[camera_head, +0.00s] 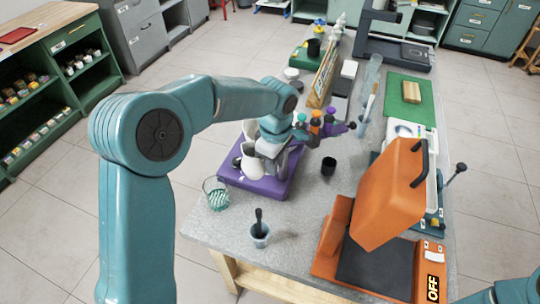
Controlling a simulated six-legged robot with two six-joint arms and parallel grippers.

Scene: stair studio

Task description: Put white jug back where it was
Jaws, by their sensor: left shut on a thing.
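My left arm reaches in from the left, and its gripper (268,150) is low over a purple block-like stand (258,188) on the grey table. The gripper is shut on the white jug (252,162), which is at the stand's left part. The gripper covers part of the jug, and I cannot tell whether the jug's base touches the stand. Another white piece shows just behind it, partly hidden by my arm. Only a bit of my right arm shows at the bottom right corner; its gripper is out of view.
A wire basket (216,194) and a cup with a dark tool (260,235) stand near the table's front left edge. A small black cup (328,166) stands right of the stand. A large orange machine (378,200) fills the front right.

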